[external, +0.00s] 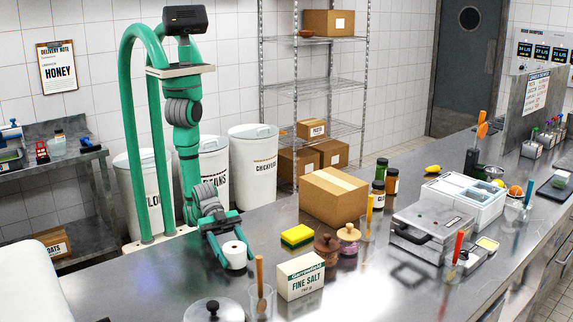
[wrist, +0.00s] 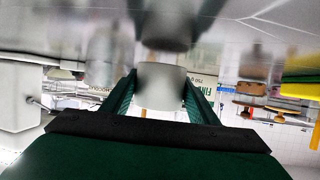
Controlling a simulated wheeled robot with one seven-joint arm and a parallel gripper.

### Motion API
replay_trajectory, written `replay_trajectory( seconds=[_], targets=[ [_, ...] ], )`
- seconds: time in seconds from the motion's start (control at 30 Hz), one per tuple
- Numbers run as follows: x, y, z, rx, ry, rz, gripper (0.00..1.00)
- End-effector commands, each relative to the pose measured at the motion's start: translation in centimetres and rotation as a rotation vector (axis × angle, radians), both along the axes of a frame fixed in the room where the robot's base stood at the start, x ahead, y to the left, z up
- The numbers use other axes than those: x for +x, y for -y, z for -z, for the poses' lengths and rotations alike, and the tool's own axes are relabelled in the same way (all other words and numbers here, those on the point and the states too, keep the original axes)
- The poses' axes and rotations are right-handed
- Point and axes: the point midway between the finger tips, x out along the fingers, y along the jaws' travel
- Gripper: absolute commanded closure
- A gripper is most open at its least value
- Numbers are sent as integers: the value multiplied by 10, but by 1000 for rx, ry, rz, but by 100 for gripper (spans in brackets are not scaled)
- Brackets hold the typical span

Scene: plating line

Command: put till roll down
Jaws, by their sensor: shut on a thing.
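The till roll (external: 235,255) is a small white cylinder with a dark hole in its top. It is upright at the near left part of the steel counter (external: 130,285). My gripper (external: 230,250) is shut on it, with a green finger on each side. In the wrist view the roll (wrist: 161,86) shows pale and blurred between the two fingers of my gripper (wrist: 160,92). The roll is at or just above the counter; I cannot tell whether its underside touches.
A fine salt box (external: 300,277), a glass with a wooden-handled tool (external: 260,300) and a lidded pot (external: 213,310) stand close by. The counter left of the roll is clear.

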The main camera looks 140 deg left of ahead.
Motion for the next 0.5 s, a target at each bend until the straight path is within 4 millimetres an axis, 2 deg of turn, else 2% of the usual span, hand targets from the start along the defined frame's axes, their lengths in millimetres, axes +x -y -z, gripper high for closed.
replay_trajectory(
  seconds=[0.1, 0.5],
  targets=[
    [0, 0, 10, 2, 0, 1, 72],
    [0, 0, 13, 0, 2, 0, 72]
  ],
)
